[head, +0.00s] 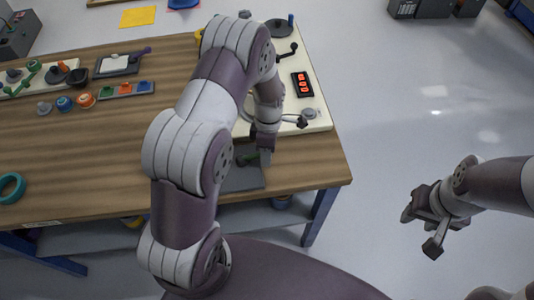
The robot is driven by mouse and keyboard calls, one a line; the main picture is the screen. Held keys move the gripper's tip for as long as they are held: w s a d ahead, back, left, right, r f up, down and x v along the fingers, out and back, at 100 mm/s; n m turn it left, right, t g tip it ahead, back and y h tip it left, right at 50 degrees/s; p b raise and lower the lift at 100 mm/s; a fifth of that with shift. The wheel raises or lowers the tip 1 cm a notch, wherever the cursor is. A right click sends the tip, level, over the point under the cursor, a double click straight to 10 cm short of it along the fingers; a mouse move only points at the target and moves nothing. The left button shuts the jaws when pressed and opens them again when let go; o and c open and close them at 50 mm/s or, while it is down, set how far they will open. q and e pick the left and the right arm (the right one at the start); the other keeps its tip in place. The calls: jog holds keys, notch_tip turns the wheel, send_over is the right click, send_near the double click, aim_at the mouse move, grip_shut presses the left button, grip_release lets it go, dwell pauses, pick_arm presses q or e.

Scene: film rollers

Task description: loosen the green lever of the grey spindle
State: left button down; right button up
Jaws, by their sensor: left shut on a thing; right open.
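My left gripper (265,158) points down at the front right of the wooden table, its fingers shut. The grey spindle is not clearly visible; my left arm and gripper cover much of that spot. My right gripper (425,222) is open and empty, over the floor to the right of the table.
A cream machine panel (321,122) with a red-lit box (302,84) stands just behind my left gripper. A dark grey plate (242,180) lies at the table's front edge. Several knobs and trays are at the left; a teal ring (11,199) lies front left.

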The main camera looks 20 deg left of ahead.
pick_arm(q)
jog(key=shift+w+r, duration=0.1)
jog(key=shift+w, duration=0.1)
jog(key=c, duration=0.8)
grip_release()
jog(key=shift+s, duration=0.1)
jog(key=r, duration=0.4)
jog(key=w+r, duration=0.1)
jog(key=r, duration=0.3)
jog(key=w+r, duration=0.1)
jog(key=r, duration=0.3)
jog(key=shift+w+a+r, duration=0.15)
jog(key=shift+a+r, duration=0.05)
jog(key=shift+a, duration=0.2)
